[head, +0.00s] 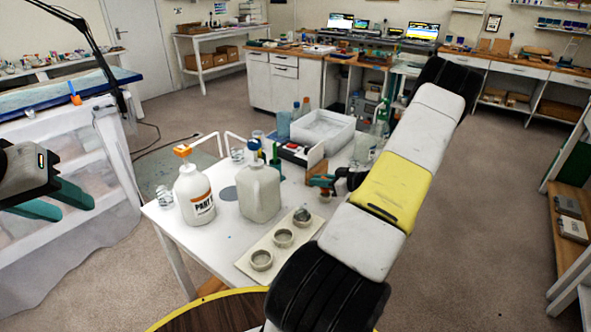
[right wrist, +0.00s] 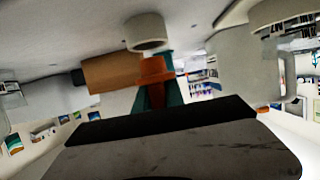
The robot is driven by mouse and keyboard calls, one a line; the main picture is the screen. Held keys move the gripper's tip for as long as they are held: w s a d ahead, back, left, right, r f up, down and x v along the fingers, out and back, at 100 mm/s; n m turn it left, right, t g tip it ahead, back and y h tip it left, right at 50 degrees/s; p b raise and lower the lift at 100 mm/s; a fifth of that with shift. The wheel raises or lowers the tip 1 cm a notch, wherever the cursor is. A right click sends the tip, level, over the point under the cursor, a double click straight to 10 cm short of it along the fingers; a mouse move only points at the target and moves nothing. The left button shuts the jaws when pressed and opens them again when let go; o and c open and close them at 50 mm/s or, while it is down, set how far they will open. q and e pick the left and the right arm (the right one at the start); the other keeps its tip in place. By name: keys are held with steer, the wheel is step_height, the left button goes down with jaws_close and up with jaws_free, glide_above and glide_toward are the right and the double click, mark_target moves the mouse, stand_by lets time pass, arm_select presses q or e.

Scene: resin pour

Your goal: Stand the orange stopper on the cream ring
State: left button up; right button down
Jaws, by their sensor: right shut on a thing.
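An orange stopper (right wrist: 155,75) is held between the teal fingers of my right gripper (right wrist: 157,88) in the right wrist view. In the head view my right gripper (head: 321,182) is above the white table, beside a brown block, partly hidden by my arm. My left gripper (head: 62,201) is open and empty at the left.
A white bottle with an orange cap (head: 195,195) and a cream jug (head: 259,190) stand left of the board (head: 250,272). A brown block (head: 316,163) and a white tray (head: 322,132) are farther back. A round yellow-edged surface (head: 215,310) is at the front.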

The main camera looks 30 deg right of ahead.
steer(key=shift+f, duration=0.3)
stand_by(0.4)
steer(key=shift+f, duration=0.75)
steer(key=shift+f, duration=0.4)
stand_by(0.4)
steer(key=c, duration=1.3)
jaws_free()
steer(key=shift+c, duration=0.2)
steer(key=v, duration=0.7)
steer(key=shift+s+d, duration=0.15)
steer(key=shift+s, duration=0.05)
steer(key=shift+s+d+r, duration=0.1)
steer(key=shift+r, duration=0.25)
step_height(320, 180, up, 4)
steer(key=shift+r, duration=0.2)
